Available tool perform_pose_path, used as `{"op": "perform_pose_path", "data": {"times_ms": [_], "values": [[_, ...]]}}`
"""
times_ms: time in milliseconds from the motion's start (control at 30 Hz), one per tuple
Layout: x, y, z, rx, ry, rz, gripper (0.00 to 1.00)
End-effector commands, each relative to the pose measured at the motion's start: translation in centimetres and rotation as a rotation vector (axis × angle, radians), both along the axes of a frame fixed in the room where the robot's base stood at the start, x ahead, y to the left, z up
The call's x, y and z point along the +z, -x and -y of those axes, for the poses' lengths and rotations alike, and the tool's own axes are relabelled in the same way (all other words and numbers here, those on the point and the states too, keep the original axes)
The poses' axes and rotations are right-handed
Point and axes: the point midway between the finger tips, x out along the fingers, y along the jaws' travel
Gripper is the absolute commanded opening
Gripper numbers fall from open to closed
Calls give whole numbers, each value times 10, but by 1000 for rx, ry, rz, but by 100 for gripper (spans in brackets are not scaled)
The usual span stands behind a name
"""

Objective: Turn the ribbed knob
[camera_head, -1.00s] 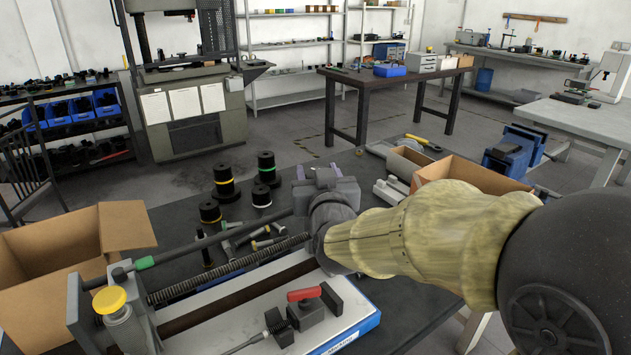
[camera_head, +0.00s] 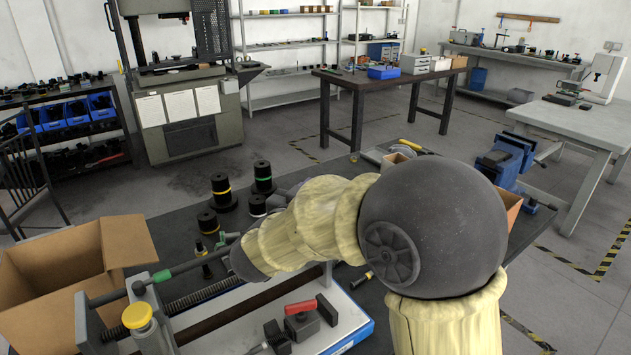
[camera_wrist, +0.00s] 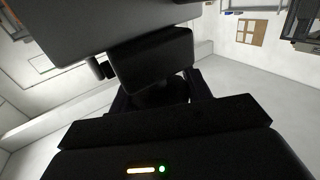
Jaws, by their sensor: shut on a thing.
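In the wrist view my gripper (camera_wrist: 158,103) has its two dark fingers closed around a dark rounded part, which I take to be the ribbed knob (camera_wrist: 160,92). It is too dark to make out the ribs or any turn. A black block (camera_wrist: 152,60) and a grey body (camera_wrist: 115,28) lie just beyond it. In the head view my arm hides the gripper and the knob. There the frame with a long threaded screw (camera_head: 197,296) lies on the dark table, and my arm ends over its middle.
The frame has a yellow knob (camera_head: 137,315) and a red-handled clamp (camera_head: 301,313). Black weights (camera_head: 222,192) stand behind. An open cardboard box (camera_head: 75,262) is at the left. A blue vise (camera_head: 507,160) is at the right.

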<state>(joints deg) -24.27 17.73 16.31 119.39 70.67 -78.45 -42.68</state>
Motion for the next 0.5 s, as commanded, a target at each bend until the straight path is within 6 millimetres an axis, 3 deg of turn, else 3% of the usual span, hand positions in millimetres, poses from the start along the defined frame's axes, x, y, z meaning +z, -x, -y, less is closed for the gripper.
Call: {"op": "perform_pose_path", "data": {"times_ms": [500], "values": [[1,2,3,-209,0,2,26]]}}
